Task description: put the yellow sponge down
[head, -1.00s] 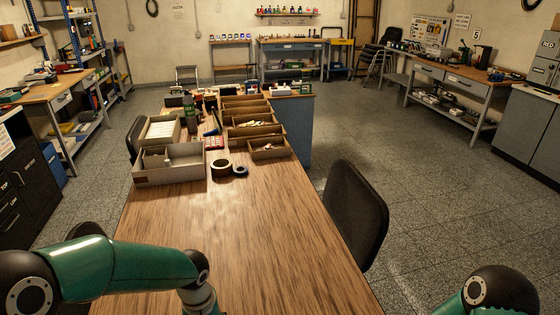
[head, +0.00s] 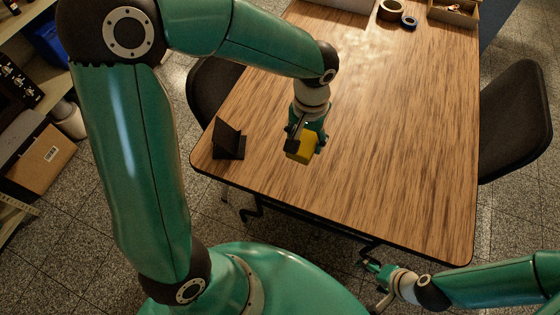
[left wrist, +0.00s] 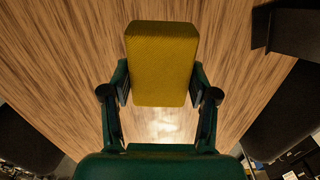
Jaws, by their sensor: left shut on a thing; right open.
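The yellow sponge (head: 300,147) is a small block held over the near left part of the wooden table (head: 400,150). My left gripper (head: 305,142) is shut on it. In the left wrist view the sponge (left wrist: 162,62) sits between the two fingers of my left gripper (left wrist: 160,95), with wood grain behind it. I cannot tell whether the sponge touches the tabletop. My right gripper (head: 377,276) is open and empty, low beyond the table's near edge.
A black angled stand (head: 229,140) is on the table just left of the sponge. Tape rolls (head: 391,11) and a tray (head: 455,10) are at the far end. Black chairs (head: 515,120) flank the table. The middle of the tabletop is clear.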

